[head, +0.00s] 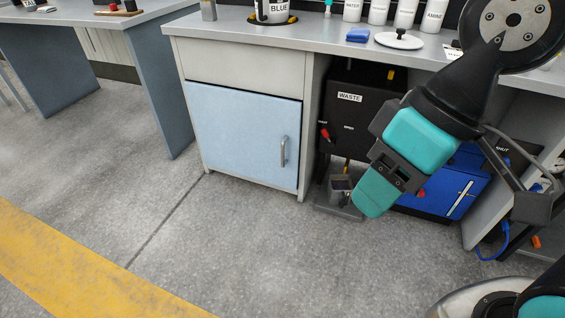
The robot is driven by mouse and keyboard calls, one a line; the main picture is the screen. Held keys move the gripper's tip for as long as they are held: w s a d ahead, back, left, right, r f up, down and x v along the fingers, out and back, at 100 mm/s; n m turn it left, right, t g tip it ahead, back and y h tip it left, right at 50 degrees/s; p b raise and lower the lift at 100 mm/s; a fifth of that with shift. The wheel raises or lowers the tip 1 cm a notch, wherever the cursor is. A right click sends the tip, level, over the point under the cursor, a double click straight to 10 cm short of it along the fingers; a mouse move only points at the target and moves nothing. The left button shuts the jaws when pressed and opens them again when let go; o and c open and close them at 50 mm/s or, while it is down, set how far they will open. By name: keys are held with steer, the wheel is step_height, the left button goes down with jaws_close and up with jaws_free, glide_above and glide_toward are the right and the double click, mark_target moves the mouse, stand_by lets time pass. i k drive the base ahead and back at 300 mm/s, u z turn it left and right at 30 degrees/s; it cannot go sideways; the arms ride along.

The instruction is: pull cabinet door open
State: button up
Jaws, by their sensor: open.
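The cabinet door (240,135) is a light blue panel on the cabinet under the counter, left of centre in the head view. It looks closed, flush with the cabinet front. Its handle (284,151) is a grey vertical bar near the door's right edge. My gripper (372,192) is to the right of the door and handle, apart from both, in front of the open bay under the counter. It points down and left. One teal finger shows clearly; the gap between the fingers is mostly hidden. Nothing is seen held in it.
A black box labelled WASTE (350,97) and a blue box (447,190) stand in the bay behind my arm. The grey floor (215,235) before the door is clear.

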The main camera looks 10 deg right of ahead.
mark_target(254, 135)
steer(key=k, duration=0.2)
steer(key=u, duration=1.85)
steer(key=i, duration=0.95)
steer(key=z, duration=1.9)
